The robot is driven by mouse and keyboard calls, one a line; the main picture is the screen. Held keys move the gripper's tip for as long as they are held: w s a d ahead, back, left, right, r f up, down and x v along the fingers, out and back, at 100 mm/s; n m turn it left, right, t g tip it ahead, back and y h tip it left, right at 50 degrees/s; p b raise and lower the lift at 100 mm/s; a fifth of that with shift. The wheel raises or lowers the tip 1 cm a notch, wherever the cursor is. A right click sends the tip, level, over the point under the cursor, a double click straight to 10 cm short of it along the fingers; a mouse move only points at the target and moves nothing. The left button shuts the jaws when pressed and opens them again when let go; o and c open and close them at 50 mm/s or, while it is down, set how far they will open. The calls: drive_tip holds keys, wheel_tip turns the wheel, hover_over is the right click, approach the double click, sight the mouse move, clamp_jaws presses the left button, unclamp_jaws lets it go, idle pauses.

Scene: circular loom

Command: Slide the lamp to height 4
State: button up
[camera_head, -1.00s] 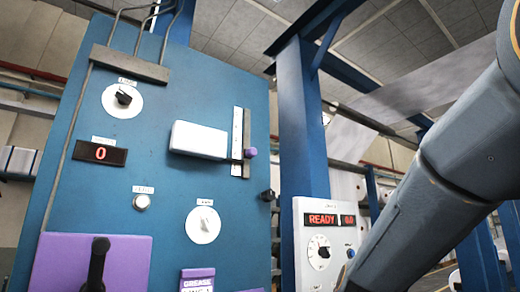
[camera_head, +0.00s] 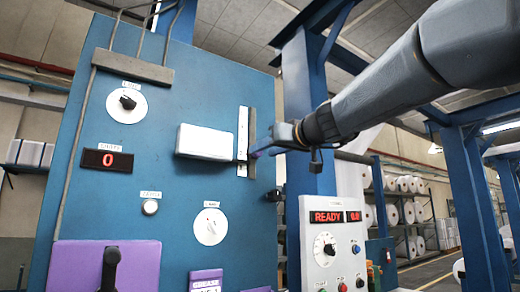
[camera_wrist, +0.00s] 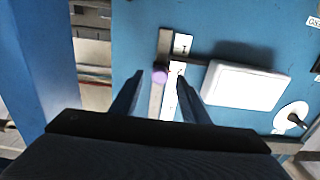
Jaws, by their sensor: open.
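The lamp, a white box (camera_head: 205,142), sits on a blue panel beside a vertical grey rail (camera_head: 252,125) with a white scale strip (camera_head: 242,125). In the wrist view, the lamp (camera_wrist: 245,85), a purple knob (camera_wrist: 160,75) on the rail (camera_wrist: 164,48) and the scale strip (camera_wrist: 182,46) show; its marks are too small to read. My gripper (camera_head: 268,146) is at the rail from the right in the head view. In the wrist view, my gripper (camera_wrist: 157,88) is open, its fingers on either side of the knob. Contact with the knob cannot be told.
The panel (camera_head: 110,205) also carries dials (camera_head: 127,102), a red display (camera_head: 107,160) reading 0 and a purple box with a black handle (camera_head: 110,268). A white control box (camera_head: 330,250) reading READY stands to the right, below my arm.

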sight(260, 153)
drive_tip(key=shift+p+x, duration=0.7)
drive_tip(key=shift+x, duration=1.25)
clamp_jaws()
